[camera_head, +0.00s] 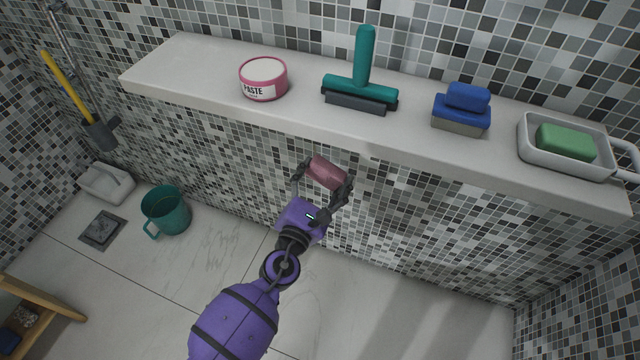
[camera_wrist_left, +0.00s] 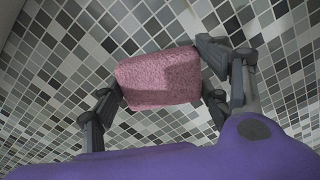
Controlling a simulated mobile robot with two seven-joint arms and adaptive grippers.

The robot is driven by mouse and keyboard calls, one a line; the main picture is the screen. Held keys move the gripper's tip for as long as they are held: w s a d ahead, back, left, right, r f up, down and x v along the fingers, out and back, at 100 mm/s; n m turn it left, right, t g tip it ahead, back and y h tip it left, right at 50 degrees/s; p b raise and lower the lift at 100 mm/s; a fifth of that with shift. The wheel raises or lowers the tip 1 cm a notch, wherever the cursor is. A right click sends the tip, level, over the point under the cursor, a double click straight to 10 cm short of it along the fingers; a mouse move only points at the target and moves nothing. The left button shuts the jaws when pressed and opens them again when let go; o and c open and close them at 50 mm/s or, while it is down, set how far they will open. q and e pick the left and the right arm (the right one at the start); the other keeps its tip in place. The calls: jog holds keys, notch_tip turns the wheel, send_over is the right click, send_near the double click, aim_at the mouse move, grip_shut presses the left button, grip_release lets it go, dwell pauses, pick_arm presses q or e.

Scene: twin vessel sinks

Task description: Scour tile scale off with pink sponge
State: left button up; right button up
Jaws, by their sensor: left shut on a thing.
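The pink sponge (camera_head: 327,172) is a small block held between the fingers of my left gripper (camera_head: 323,180). The gripper is in front of the tiled wall (camera_head: 420,190), below the shelf edge. In the left wrist view, the pink sponge (camera_wrist_left: 160,78) fills the space between the dark fingers of my left gripper (camera_wrist_left: 160,85), with grey, white and black tiles behind it. I cannot tell whether the sponge touches the tiles. No scale patch is clearly distinguishable on the tiles. My right gripper is not in view.
A white shelf (camera_head: 200,75) overhangs the sponge. It holds a paste tin (camera_head: 263,79), a teal squeegee (camera_head: 362,80), a blue-handled brush (camera_head: 462,108) and a white dish (camera_head: 560,160) with green soap (camera_head: 566,142). A teal mug (camera_head: 166,212) stands on the floor at left.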

pick_arm(q)
jog(key=shift+w+d, duration=0.15)
jog(key=shift+w, duration=0.25)
jog(key=x, duration=0.3)
jog(key=shift+w+d+f+b, duration=0.1)
jog(key=shift+w+b, duration=0.05)
jog(key=shift+b, duration=0.15)
jog(key=shift+x, duration=0.9)
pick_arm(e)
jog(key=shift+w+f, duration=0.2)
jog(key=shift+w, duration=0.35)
pick_arm(q)
jog(key=shift+w+d, duration=0.1)
jog(key=shift+w, duration=0.3)
jog(key=shift+w+d+b, duration=0.2)
jog(key=shift+w+b, duration=0.1)
jog(key=shift+w, duration=0.3)
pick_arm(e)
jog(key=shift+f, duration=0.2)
